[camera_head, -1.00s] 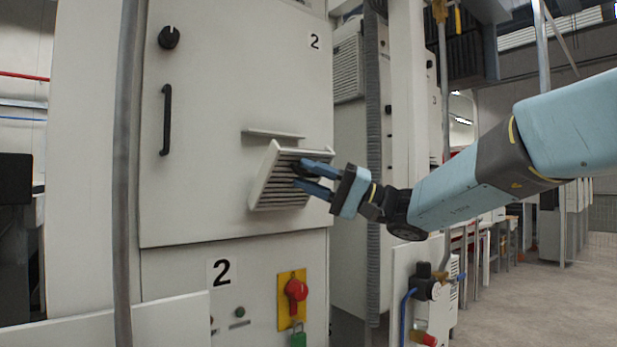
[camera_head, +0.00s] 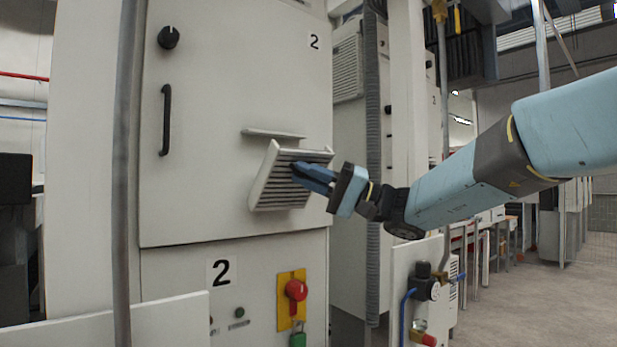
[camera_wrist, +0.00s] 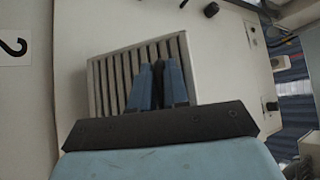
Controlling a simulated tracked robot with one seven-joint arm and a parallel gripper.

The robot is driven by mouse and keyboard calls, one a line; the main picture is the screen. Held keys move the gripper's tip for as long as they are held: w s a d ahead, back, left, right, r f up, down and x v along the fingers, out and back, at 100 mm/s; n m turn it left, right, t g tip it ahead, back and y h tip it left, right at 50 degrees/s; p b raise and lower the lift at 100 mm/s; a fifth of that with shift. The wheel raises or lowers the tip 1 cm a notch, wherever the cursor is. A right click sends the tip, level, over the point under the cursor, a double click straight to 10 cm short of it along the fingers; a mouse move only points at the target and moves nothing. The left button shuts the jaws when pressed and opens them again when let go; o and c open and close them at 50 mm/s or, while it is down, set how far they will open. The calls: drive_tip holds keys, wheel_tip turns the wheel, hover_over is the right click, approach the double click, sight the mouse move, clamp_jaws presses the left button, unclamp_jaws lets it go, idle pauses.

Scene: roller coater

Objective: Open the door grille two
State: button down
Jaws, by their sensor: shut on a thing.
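The slatted white grille (camera_head: 268,183) sits on the cabinet door marked 2 (camera_head: 225,80), tilted out from the door at its upper edge, below a narrow ledge (camera_head: 273,134). My gripper (camera_head: 297,174) is at the right half of the grille, its blue fingers closed together on it. In the wrist view the grille (camera_wrist: 115,80) lies behind the fingers of my gripper (camera_wrist: 158,70). The fingers touch the slats, but which part lies between them is hidden.
A black handle (camera_head: 166,120) and a black knob (camera_head: 168,37) are on the door's left side. A red switch on a yellow plate (camera_head: 291,300) is below. A grey vertical pole (camera_head: 124,180) stands at the left front.

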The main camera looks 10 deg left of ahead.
drive_tip(key=shift+f, duration=0.1)
drive_tip(key=shift+w+a+r, duration=0.25)
drive_tip(key=shift+r, duration=0.2)
drive_tip(key=shift+w+a+r, duration=0.2)
drive_tip(key=shift+r, duration=0.2)
drive_tip(key=c, duration=1.3)
unclamp_jaws()
drive_tip(key=v, duration=1.4)
drive_tip(key=shift+a+f, duration=0.1)
